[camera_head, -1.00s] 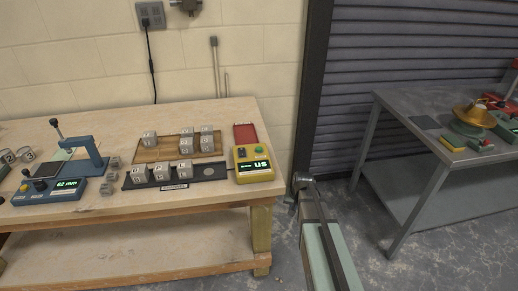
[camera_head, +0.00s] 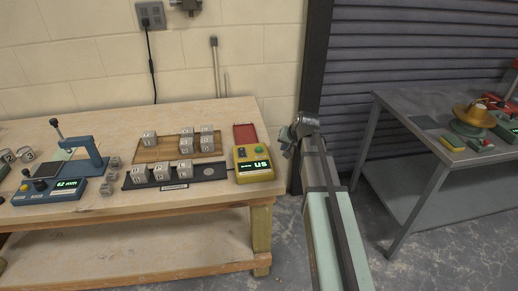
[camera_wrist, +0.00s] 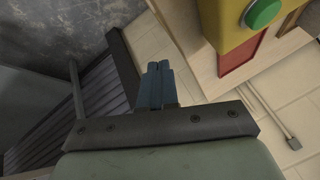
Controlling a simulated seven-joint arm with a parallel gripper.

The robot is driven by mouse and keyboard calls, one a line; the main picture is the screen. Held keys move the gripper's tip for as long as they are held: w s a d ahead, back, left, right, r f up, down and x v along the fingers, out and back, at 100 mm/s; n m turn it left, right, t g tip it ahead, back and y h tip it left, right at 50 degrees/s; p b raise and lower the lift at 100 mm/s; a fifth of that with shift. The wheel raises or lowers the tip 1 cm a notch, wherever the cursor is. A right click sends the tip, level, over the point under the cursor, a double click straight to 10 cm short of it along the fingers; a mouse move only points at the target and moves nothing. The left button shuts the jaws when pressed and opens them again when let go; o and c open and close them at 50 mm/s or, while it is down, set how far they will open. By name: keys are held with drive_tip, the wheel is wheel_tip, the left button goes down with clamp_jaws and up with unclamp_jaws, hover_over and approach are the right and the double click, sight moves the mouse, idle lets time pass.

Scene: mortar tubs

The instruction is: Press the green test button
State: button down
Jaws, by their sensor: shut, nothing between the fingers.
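The green test button (camera_head: 258,149) sits on the top of the yellow tester (camera_head: 254,170), at the right end of the wooden bench. The tester has a lit green display on its front part. In the wrist view the green button (camera_wrist: 263,12) shows at the top right on the yellow box (camera_wrist: 225,20), cut by the frame edge. My gripper (camera_head: 285,143) is just right of the bench end, beside the tester and apart from it. In the wrist view its fingers (camera_wrist: 157,70) are together with nothing between them.
A dark rack (camera_head: 174,177) with several grey cubes and a wooden tray (camera_head: 168,153) with more cubes lie left of the tester. A red panel (camera_head: 246,133) stands behind it. A blue device (camera_head: 50,190) is at the left. A grey metal table (camera_head: 425,127) stands at the right.

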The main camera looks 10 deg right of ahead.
sight(261, 149)
drive_tip(key=a+r+n+y, duration=0.1)
drive_tip(key=a+r, duration=0.4)
drive_tip(key=r, duration=0.2)
drive_tip(key=s+a+r+n+t+y, duration=0.1)
drive_tip(key=a+r+y, duration=0.1)
drive_tip(key=a+r, duration=0.2)
wheel_tip(261, 149, up, 3)
drive_tip(key=shift+s+a+r+y, duration=0.1)
drive_tip(key=shift+s+a+y, duration=0.1)
drive_tip(key=shift+a+y, duration=0.15)
drive_tip(key=shift+f, duration=4.45)
drive_tip(key=shift+f, duration=0.85)
drive_tip(key=shift+r, duration=0.85)
drive_tip(key=shift+r, duration=0.15)
drive_tip(key=shift+r, duration=2.4)
